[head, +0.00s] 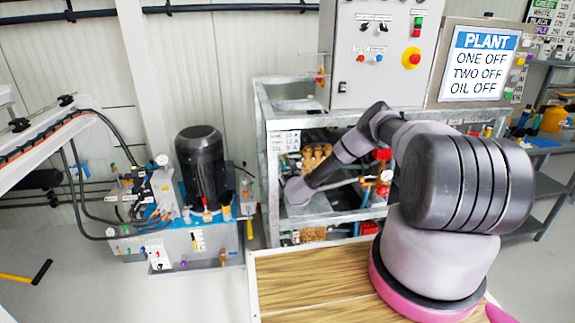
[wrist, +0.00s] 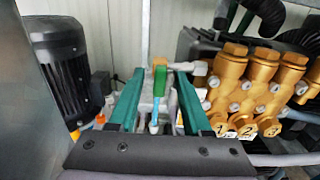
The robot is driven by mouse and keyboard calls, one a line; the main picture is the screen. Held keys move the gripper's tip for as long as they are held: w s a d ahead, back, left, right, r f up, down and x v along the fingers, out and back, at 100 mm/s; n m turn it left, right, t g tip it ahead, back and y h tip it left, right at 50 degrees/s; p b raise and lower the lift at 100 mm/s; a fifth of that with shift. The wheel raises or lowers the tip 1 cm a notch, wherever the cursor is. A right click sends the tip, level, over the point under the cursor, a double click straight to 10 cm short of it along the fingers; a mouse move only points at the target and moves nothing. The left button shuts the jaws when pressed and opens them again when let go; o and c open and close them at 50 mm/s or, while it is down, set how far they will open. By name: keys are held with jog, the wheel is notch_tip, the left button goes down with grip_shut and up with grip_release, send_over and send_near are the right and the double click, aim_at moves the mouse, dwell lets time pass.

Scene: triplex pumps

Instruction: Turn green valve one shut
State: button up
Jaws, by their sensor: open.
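In the wrist view, a small upright green handle (wrist: 159,80) with an orange top stands between the two teal fingers of my gripper (wrist: 158,78). It looks like the green valve, but its label is not readable. My gripper is open, with a finger on either side of the handle; I cannot tell whether either touches it. A pale fitting and a thin blue stem show below the handle. In the head view, my gripper (head: 293,190) is at the left front post of the pump frame, and the green handle cannot be made out.
A brass pump (wrist: 255,85) with numbered tags is close on the right in the wrist view. A dark motor (wrist: 62,75) is on the left. In the head view, the metal frame (head: 268,150) surrounds the pumps, below a control cabinet (head: 380,50). A plant sign (head: 480,65) reads ONE OFF.

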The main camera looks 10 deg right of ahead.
grip_shut()
jog(key=shift+m, duration=0.3)
jog(key=m, duration=1.7)
jog(key=shift+d+f, duration=0.2)
jog(key=shift+f, duration=0.1)
jog(key=shift+m, duration=0.3)
